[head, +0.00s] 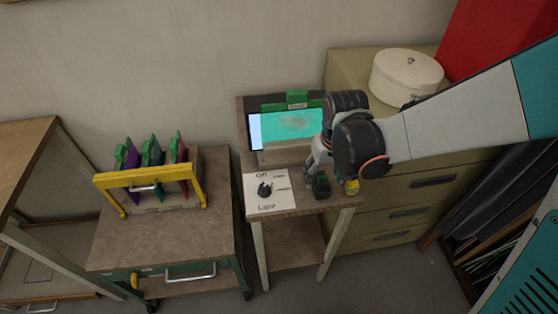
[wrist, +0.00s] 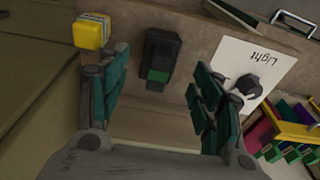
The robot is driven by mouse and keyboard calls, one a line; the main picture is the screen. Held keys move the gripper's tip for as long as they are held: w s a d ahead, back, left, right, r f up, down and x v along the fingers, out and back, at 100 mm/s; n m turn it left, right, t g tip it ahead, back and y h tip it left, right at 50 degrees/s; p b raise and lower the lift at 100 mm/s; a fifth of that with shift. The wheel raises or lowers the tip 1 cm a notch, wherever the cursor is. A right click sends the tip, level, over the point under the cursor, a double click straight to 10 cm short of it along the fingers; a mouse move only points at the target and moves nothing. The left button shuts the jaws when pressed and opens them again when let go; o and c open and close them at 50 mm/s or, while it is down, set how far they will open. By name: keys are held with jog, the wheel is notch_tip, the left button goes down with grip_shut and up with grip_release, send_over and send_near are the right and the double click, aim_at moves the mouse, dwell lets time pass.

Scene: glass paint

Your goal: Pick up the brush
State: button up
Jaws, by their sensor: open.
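A dark, upright block-like thing with a green patch, which may be the brush (wrist: 161,58), stands on the small table. In the wrist view it lies between and just beyond the fingertips of my gripper (wrist: 157,72). My gripper is open, with a green-padded finger on each side and nothing held. The same dark thing shows in the head view (head: 320,187), just below my gripper (head: 326,168). No bristles can be made out, and my wrist hides part of the table there.
A yellow block (wrist: 91,31) stands beside my left-hand finger in the wrist view. A white "Light" panel with a dark knob (head: 265,190) lies left of my gripper. Behind is a lit turquoise panel (head: 285,125). A yellow-framed rack (head: 150,181) stands on the left cart.

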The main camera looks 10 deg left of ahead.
aim_at(323, 178)
jog(key=f+b, duration=0.2)
jog(key=f, duration=0.1)
jog(key=f+b, duration=0.1)
jog(key=f, duration=0.1)
jog(key=shift+w, duration=0.35)
jog(key=c, duration=1.2)
